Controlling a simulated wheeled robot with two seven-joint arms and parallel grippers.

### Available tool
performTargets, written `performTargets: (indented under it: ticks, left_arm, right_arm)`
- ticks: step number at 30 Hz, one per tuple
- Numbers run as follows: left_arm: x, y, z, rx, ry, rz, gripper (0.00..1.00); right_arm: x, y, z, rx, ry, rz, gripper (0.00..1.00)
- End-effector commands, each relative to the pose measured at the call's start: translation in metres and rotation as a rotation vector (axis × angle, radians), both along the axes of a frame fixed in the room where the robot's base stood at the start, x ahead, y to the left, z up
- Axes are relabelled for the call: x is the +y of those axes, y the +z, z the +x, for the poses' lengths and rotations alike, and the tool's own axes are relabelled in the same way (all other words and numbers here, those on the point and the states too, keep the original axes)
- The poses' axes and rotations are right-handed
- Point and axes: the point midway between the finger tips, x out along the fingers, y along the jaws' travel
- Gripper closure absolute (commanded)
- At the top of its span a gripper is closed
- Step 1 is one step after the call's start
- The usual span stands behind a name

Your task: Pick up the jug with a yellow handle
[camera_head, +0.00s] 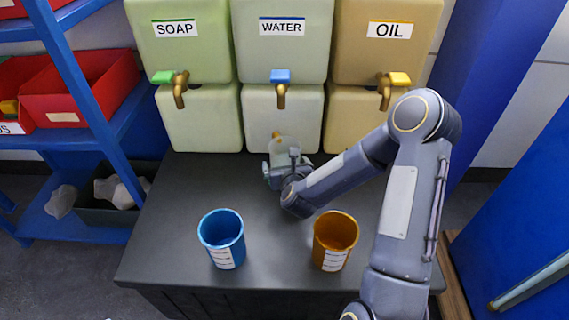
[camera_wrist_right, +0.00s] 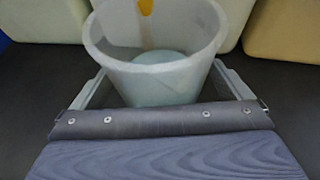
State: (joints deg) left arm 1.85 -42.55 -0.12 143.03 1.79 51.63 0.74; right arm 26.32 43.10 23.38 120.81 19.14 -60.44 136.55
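The jug (camera_head: 288,146) is a pale, translucent, open-topped vessel with a yellow handle (camera_head: 277,136) on its far side. It stands on the dark counter below the water tap. In the right wrist view the jug (camera_wrist_right: 160,75) is upright, and part of the yellow handle (camera_wrist_right: 146,6) shows at the top edge. My right gripper (camera_head: 285,168) is at the near side of the jug. Its fingers (camera_wrist_right: 160,85) are spread wide, one on each side of the jug; whether they touch its wall is hard to tell. My left gripper is not in view.
A blue cup (camera_head: 221,238) and an orange cup (camera_head: 335,240) stand near the front of the counter (camera_head: 180,200). Behind are tanks labelled SOAP (camera_head: 180,45), WATER (camera_head: 282,48) and OIL (camera_head: 385,48), with protruding taps. A blue shelf with red bins (camera_head: 85,90) stands left.

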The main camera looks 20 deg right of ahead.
Motion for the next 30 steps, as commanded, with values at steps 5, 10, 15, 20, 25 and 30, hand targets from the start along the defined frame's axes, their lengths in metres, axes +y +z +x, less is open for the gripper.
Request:
performTargets:
  ticks: [5, 10, 15, 20, 25, 30]
  left_arm:
    - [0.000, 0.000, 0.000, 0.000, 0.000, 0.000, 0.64]
    - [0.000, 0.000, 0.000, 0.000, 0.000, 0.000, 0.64]
    - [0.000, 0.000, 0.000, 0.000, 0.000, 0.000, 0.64]
    - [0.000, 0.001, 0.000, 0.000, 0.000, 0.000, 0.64]
    - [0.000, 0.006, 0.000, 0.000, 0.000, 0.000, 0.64]
    - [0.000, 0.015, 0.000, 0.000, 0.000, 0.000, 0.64]
  right_arm:
    - [0.000, 0.000, 0.000, 0.000, 0.000, 0.000, 0.26]
    - [0.000, 0.000, 0.000, 0.000, 0.000, 0.000, 0.48]
    - [0.000, 0.002, 0.000, -0.004, 0.000, -0.001, 0.54]
    - [0.000, 0.005, 0.001, -0.005, 0.001, -0.002, 0.54]
    - [-0.001, 0.020, 0.001, -0.006, -0.001, -0.003, 0.54]
    - [0.008, 0.048, -0.006, -0.006, 0.004, -0.003, 0.54]
